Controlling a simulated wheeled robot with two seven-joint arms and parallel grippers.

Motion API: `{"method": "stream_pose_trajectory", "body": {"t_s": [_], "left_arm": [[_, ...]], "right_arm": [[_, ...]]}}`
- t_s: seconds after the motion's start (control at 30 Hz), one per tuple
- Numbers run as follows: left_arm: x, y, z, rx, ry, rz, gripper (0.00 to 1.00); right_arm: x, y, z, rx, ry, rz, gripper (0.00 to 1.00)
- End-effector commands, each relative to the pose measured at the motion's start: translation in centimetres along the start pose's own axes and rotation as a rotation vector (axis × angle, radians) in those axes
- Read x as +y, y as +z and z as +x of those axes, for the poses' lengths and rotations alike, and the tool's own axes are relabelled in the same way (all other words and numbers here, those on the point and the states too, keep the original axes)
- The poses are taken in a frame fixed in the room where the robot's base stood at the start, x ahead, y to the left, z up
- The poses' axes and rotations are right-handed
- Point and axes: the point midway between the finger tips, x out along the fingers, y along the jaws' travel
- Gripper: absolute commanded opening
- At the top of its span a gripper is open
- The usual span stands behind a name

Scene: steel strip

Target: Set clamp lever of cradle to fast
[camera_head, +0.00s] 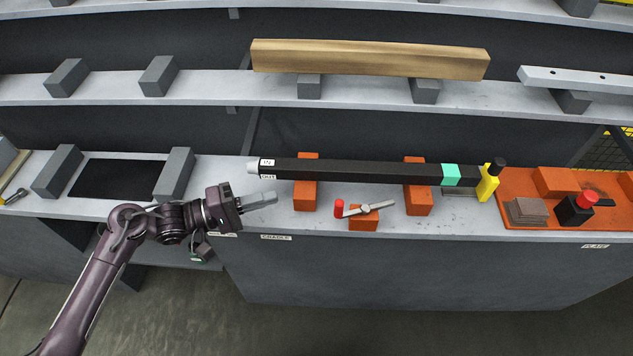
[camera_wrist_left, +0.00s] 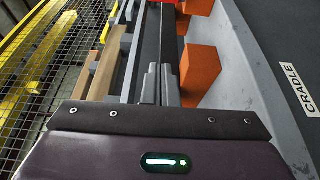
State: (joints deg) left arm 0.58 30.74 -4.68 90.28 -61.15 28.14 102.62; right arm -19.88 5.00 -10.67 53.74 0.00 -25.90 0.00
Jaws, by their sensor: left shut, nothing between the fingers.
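The cradle is a set of orange blocks (camera_head: 306,196) on the steel bench, with a long black bar (camera_head: 350,170) lying across them. The bar has a teal band near its right end. The clamp lever (camera_head: 368,209) is a grey handle with a red knob (camera_head: 339,208) at its left end, mounted on a front orange block (camera_head: 363,223). My left gripper (camera_head: 273,198) is shut and empty, left of the lever and apart from it. Its fingers (camera_wrist_left: 161,84) also show in the left wrist view, with orange blocks (camera_wrist_left: 199,70) to their right. My right gripper is not in view.
A yellow stop (camera_head: 488,187) stands at the bar's right end. An orange plate with a red-topped black device (camera_head: 576,207) lies farther right. A wooden beam (camera_head: 370,59) rests on the shelf above. A cradle label (camera_head: 276,238) marks the bench front.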

Motion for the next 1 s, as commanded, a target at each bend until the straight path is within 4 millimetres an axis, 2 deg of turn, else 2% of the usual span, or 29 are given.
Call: {"method": "stream_pose_trajectory", "body": {"t_s": [0.33,0.47,0.57,0.93,1.0], "left_arm": [[0.1,0.1,0.1,-0.003,0.001,-0.005,0.0],[0.1,0.1,0.8,-0.003,0.003,-0.005,0.0],[0.2,0.1,2.3,-0.003,0.005,-0.004,0.0],[0.1,0.1,10.1,-0.004,0.004,-0.004,0.0],[0.1,1.2,10.4,-0.003,0.0,-0.007,0.0]], "right_arm": [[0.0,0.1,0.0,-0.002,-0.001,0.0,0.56],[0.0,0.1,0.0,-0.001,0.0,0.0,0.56],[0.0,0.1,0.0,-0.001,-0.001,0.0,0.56],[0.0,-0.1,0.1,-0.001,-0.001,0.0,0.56],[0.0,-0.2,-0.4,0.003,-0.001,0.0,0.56]]}}
